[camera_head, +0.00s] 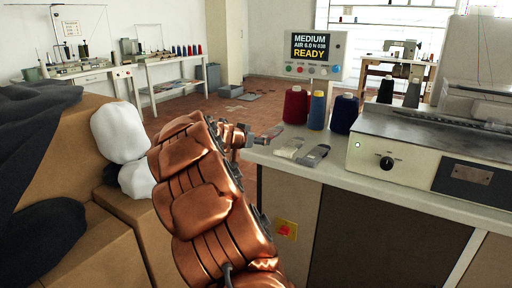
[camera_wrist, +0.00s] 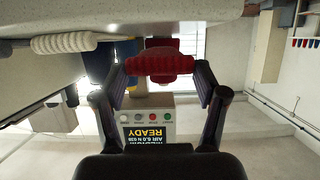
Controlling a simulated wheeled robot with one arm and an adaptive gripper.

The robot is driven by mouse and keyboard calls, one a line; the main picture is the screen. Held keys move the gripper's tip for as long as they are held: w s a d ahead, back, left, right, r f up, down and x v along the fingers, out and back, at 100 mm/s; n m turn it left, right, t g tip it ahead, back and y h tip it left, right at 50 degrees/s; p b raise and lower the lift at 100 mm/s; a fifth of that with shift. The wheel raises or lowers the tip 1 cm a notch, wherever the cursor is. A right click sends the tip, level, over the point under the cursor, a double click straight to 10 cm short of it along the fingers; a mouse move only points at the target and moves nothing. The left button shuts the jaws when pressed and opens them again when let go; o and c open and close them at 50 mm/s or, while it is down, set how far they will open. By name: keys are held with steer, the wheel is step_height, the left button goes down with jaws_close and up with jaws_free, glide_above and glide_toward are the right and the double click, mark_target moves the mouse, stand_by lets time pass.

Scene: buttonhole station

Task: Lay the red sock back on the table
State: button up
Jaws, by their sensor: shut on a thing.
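The red sock (camera_wrist: 160,64) is bunched between the two fingertips of my gripper (camera_wrist: 160,78) in the wrist view. The fingers are shut on it from both sides, and it is held off the table's surface. In the head view my gripper (camera_head: 264,137) is at the left end of the light table (camera_head: 262,155), seen small behind my copper arm. The sock cannot be made out there. The table shows upside down in the wrist view (camera_wrist: 40,85).
Red (camera_head: 295,105), blue (camera_head: 317,110) and navy (camera_head: 344,114) thread cones stand on the table. Two grey flat items (camera_head: 313,156) lie in front of them. The machine (camera_head: 430,150) fills the right. A display (camera_head: 316,54) reads READY. Cardboard boxes (camera_head: 75,150) stand left.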

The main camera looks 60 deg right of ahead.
steer(key=shift+f, duration=1.3)
steer(key=shift+f+b, duration=0.1)
steer(key=shift+b, duration=0.2)
steer(key=o, duration=1)
steer(key=shift+r, duration=0.2)
steer(key=p+v, duration=0.1)
steer(key=v, duration=1.1)
steer(key=shift+s, duration=0.1)
